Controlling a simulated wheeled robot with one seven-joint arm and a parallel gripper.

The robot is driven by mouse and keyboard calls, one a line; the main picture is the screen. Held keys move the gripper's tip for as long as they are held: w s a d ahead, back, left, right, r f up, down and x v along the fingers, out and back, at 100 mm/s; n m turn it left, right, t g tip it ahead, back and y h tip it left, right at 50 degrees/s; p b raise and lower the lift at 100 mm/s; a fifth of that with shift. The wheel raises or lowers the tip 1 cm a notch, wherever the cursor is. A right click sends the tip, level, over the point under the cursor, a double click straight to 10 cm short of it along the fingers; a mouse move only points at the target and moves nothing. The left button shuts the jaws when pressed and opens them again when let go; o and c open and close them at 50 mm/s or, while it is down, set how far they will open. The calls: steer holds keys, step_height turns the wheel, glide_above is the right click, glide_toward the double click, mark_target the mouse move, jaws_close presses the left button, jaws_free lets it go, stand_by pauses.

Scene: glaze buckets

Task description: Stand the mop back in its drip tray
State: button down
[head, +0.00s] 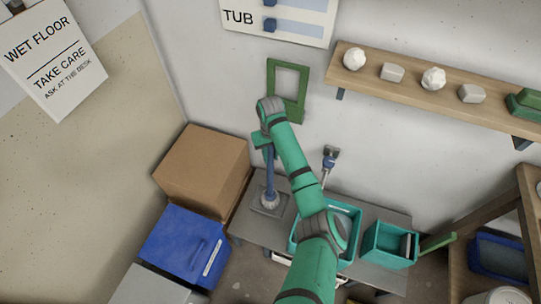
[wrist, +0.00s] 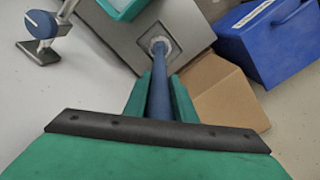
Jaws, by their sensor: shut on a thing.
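The mop has a blue handle (head: 269,172) and a pale grey head (head: 270,198). It stands about upright, head down, at the left end of the grey bench. The drip tray (head: 258,208) is a small grey square under the mop head. My gripper (head: 263,142) is shut on the upper part of the handle. In the wrist view my two green fingers (wrist: 160,78) sit on either side of the blue handle (wrist: 160,100), and the head (wrist: 160,45) shows within the tray's outline. I cannot tell whether the head touches the tray floor.
A teal sink basin (head: 345,215) and a teal bin (head: 390,243) are on the bench (head: 245,228) to the right. A cardboard box (head: 203,165) and a blue box (head: 185,245) stand left.

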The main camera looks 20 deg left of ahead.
steer(key=shift+f, duration=0.15)
steer(key=c, duration=1.5)
jaws_free()
steer(key=shift+o, duration=0.2)
step_height(320, 180, up, 12)
steer(key=shift+r, duration=0.2)
